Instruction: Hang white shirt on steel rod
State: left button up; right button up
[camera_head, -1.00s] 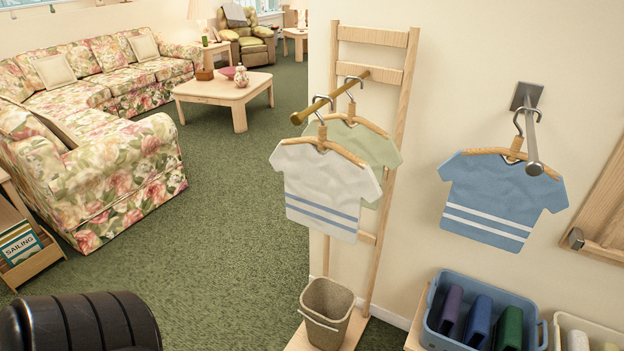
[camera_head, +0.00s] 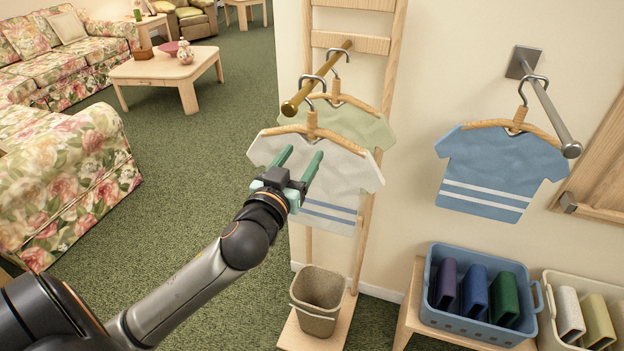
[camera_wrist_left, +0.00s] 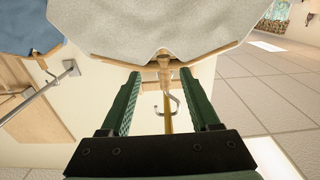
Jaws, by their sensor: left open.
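The white shirt (camera_head: 347,174) with blue stripes hangs from a wooden hanger (camera_head: 312,127) on the brass rod (camera_head: 317,80), in front of a pale green shirt (camera_head: 368,128). The steel rod (camera_head: 552,105) sticks out from the wall at right and holds a blue shirt (camera_head: 500,178). My left gripper (camera_head: 301,157) is open in front of the white shirt, below the hanger's middle, and hides part of the shirt. In the left wrist view, the fingers (camera_wrist_left: 160,82) point towards the white shirt (camera_wrist_left: 160,28), with the hanger's neck and hook between them in the picture. Contact cannot be told.
A wooden ladder rack (camera_head: 391,75) carries the brass rod, with a small bin (camera_head: 318,297) at its foot. A blue crate (camera_head: 480,333) and a cream crate (camera_head: 549,335) stand below the steel rod. Open carpet (camera_head: 190,185) lies left of the rack.

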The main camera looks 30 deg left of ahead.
aim_at(310, 139)
pick_arm(q)
jog(key=x, duration=0.3)
jog(key=shift+w, duration=0.15)
jog(key=shift+a+p+x, duration=0.15)
jog(key=shift+p+x, duration=0.2)
jog(key=shift+x, duration=0.9)
jog(key=shift+a+p+x, duration=0.1)
jog(key=shift+p+x, duration=0.25)
jog(key=shift+x, duration=0.9)
jog(key=shift+f, duration=0.2)
jog(key=shift+c, duration=0.4)
grip_shut()
